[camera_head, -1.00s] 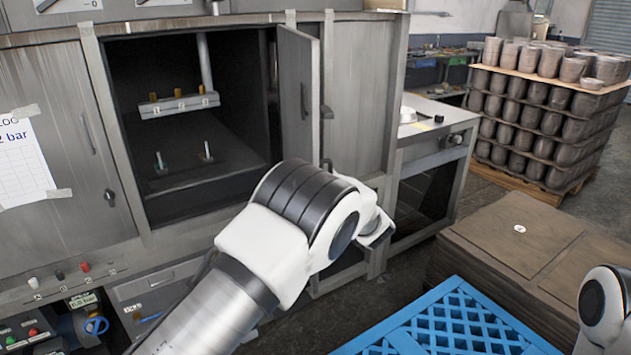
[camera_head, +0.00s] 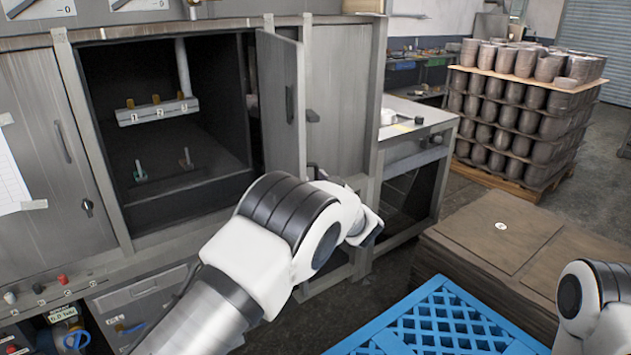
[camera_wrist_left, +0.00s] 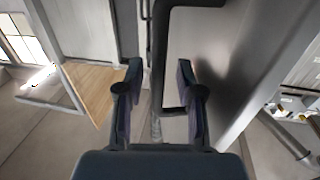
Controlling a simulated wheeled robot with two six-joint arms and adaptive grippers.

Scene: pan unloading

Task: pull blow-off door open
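The grey metal blow-off door (camera_head: 280,100) stands ajar at the right side of the dark open chamber (camera_head: 175,140). A dark bar handle (camera_head: 290,104) is on its face. In the left wrist view a black bar handle (camera_wrist_left: 160,65) runs down between the fingers, beside a grey panel (camera_wrist_left: 225,45). My left gripper (camera_wrist_left: 158,100) is open, its two fingers apart; I cannot tell whether either touches the bar. In the head view my left wrist (camera_head: 340,215) is in front of the cabinet, below and right of the door, and hides most of that gripper.
Part of my right arm (camera_head: 590,300) is at the right edge, its gripper out of view. A blue plastic pallet (camera_head: 440,325) and a brown stack of boards (camera_head: 490,235) stand in front. Stacked pots (camera_head: 525,105) are behind. Bare floor lies between cabinet and boards.

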